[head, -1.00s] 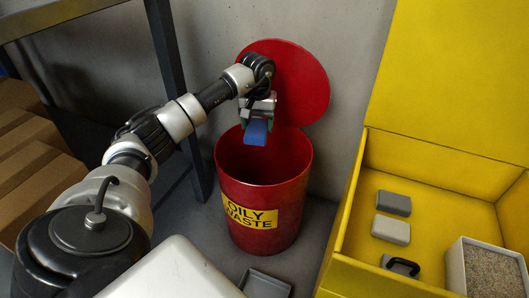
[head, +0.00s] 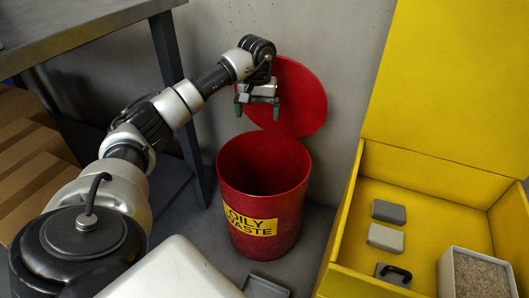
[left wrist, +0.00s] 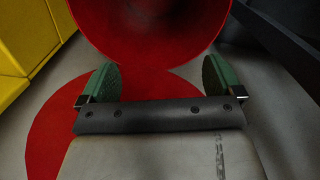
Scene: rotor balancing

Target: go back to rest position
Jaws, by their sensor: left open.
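My left gripper (head: 257,110) is open and empty above the red oily waste bin (head: 262,195), in front of the bin's raised round red lid (head: 300,95). Its green fingertips are apart, with nothing between them in the left wrist view (left wrist: 160,82). In that view the bin (left wrist: 150,30) lies beyond the fingertips and the lid (left wrist: 50,125) shows below and beside the gripper. The part of the bin's inside that shows in the head view looks dark and empty; its bottom is hidden. My right gripper is out of view.
A yellow open box (head: 350,215) stands at the right, holding grey blocks (head: 386,236) and a tray of granules (head: 440,270). A dark table (head: 85,28) and cardboard boxes (head: 35,170) are at the left. A small grey tray (head: 265,287) lies before the bin.

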